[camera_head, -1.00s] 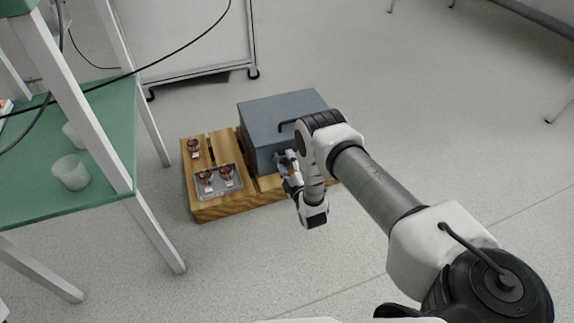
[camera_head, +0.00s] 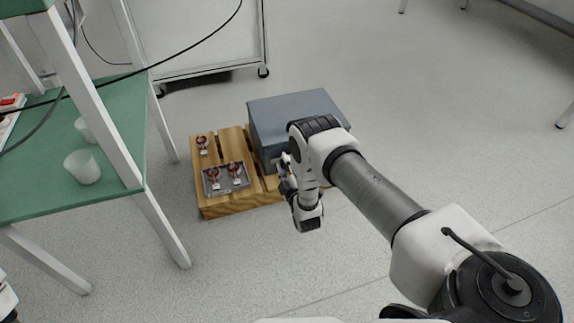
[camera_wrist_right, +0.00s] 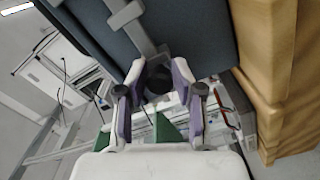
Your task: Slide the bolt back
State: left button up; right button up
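A blue-grey box (camera_head: 290,108) sits on the right part of a wooden pallet. In the right wrist view a flat grey bar (camera_wrist_right: 130,14) runs along the box face (camera_wrist_right: 195,30) and ends near a dark round knob (camera_wrist_right: 158,79), apparently the bolt's. My right gripper (camera_wrist_right: 159,72) has its purple-padded fingers on both sides of this knob. Whether the pads press on it is unclear. In the head view my right gripper (camera_head: 285,165) is at the box's front, partly hidden by its own wrist. The left gripper cannot be made out.
The wooden pallet (camera_head: 222,207) carries a grey tray (camera_head: 224,189) with two copper-coloured parts, and another such part (camera_head: 202,143) behind it. A green-topped table (camera_head: 115,190) with cups stands left. The floor at right is clear.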

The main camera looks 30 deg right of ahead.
jog(key=shift+w+a+r, duration=0.15)
jog(key=shift+w, duration=0.15)
jog(key=shift+s, duration=0.15)
jog(key=v, duration=1.1)
jog(key=shift+s, duration=0.4)
